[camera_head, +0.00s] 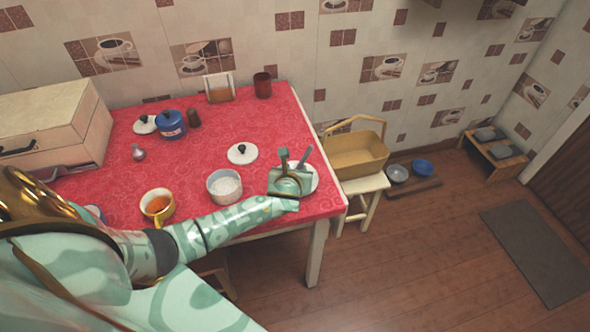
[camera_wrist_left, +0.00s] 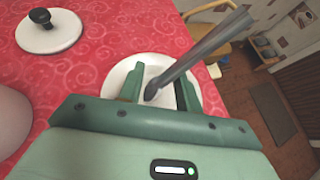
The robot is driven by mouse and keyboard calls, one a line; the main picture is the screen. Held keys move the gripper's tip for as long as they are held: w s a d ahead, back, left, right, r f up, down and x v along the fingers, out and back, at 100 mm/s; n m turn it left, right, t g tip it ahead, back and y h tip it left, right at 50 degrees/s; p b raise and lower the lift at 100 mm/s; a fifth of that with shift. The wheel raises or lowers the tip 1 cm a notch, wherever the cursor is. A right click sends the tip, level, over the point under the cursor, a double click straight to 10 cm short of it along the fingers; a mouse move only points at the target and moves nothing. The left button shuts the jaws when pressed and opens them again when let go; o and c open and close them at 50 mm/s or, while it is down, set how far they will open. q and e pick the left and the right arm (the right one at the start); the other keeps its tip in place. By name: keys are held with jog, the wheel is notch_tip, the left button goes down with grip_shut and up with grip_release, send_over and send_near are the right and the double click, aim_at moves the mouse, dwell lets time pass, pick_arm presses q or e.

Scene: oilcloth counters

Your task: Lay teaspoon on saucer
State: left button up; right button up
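The saucer (camera_head: 316,183) is a white dish near the right edge of the red table, partly hidden by my left gripper (camera_head: 292,172). In the left wrist view the saucer (camera_wrist_left: 118,76) lies beneath the fingers. The grey teaspoon (camera_head: 304,157) is tilted, its handle rising up and right. In the wrist view the teaspoon (camera_wrist_left: 205,50) has its bowl end between the fingers over the saucer, and its handle crosses above the right finger. My left gripper's fingers (camera_wrist_left: 160,88) are wide apart, not clamped on it. Whether the bowl touches the saucer is unclear. My right gripper is out of view.
A white pot (camera_head: 225,187) and an orange-filled yellow cup (camera_head: 157,205) stand left of my gripper. A white lid (camera_head: 242,153) lies behind. A blue pot (camera_head: 171,124) and a large box (camera_head: 55,130) are farther left. A basket (camera_head: 357,155) sits on a stool at right.

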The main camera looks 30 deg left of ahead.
pick_arm(q)
jog(key=shift+r, duration=0.15)
jog(key=shift+s+d+r+p, duration=0.1)
jog(key=shift+s+r+p, duration=0.05)
jog(key=shift+r+p, duration=0.15)
jog(key=p+v, duration=0.4)
jog(key=v, duration=0.6)
jog(key=s+d+n+h, duration=0.3)
jog(key=d+n+h, duration=0.2)
jog(key=d+n, duration=0.45)
jog(key=s+a+f+n+g, duration=0.1)
jog(key=s+f+n+g, duration=0.2)
jog(key=s+f+n, duration=0.55)
jog(key=s+a+f+n+g, duration=0.25)
jog(key=s+f, duration=0.75)
jog(key=f, duration=0.6)
jog(key=s+f+n+g, duration=0.2)
jog(key=s+f+n, duration=0.1)
jog(key=s, duration=0.8)
jog(key=s+a+f+n+g, duration=0.1)
jog(key=s+f+n, duration=0.3)
jog(key=s, duration=0.8)
jog(key=shift+s+f+g, duration=0.3)
jog(key=shift+f+g, duration=0.45)
